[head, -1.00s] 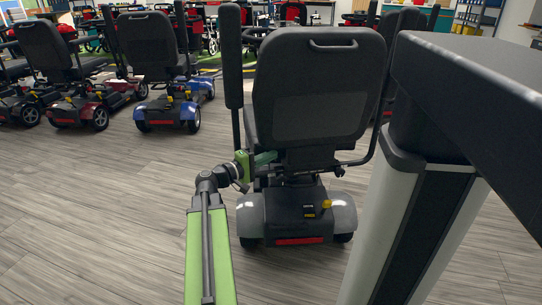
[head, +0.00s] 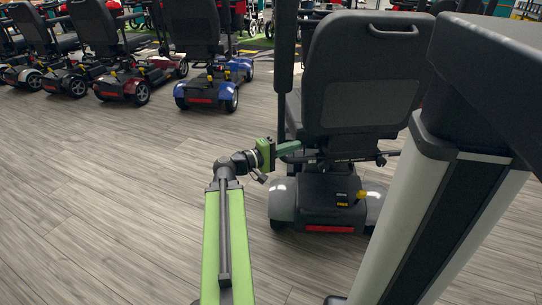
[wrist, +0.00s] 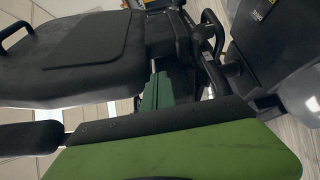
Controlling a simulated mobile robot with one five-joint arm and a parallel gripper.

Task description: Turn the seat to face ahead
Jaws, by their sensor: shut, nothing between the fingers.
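The seat (head: 358,88) is black, with a tall backrest and a handle loop at its top. It is seen from behind in the head view and stands on the scooter (head: 318,200), which has silver-grey fenders. My gripper (head: 290,147) is shut and empty, at the left lower side of the seat, just above the scooter's rear. In the wrist view the green fingers (wrist: 157,92) point in between the seat back (wrist: 85,45) and the scooter's rear body (wrist: 262,40). Whether they touch the seat cannot be told. The seat's front is hidden.
A dark slab on a grey-and-black post (head: 440,215) stands close on the right and covers part of the scooter. A row of scooters, one of them blue (head: 205,92), stands at the back left. The wooden floor (head: 100,190) on the left is clear.

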